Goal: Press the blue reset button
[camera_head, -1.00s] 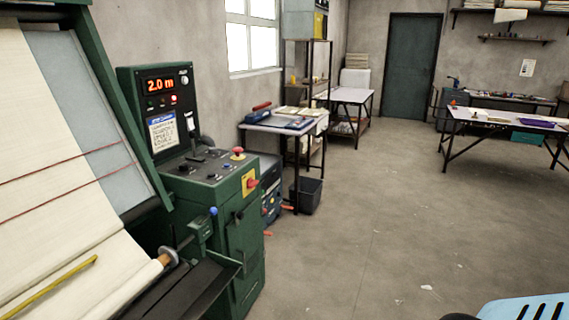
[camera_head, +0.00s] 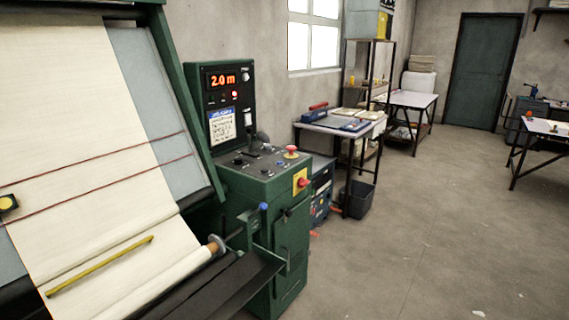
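A green control console (camera_head: 284,243) stands just left of the middle, beside the cloth machine. A small blue round knob (camera_head: 263,206) sits on a bracket at the console's front left; I cannot tell whether it is the reset button. The sloped panel (camera_head: 262,164) carries several small dark controls, too small to read. A red mushroom button (camera_head: 291,150) is on its right part, and another red button (camera_head: 304,184) is on a yellow plate on the side. Neither gripper is in view.
The cloth machine (camera_head: 190,100) with cream cloth (camera_head: 80,120) fills the left. A dark tray (camera_head: 240,282) juts out in front of the console. A bin (camera_head: 356,198) and a small table (camera_head: 335,128) stand behind it. The floor to the right (camera_head: 440,230) is clear.

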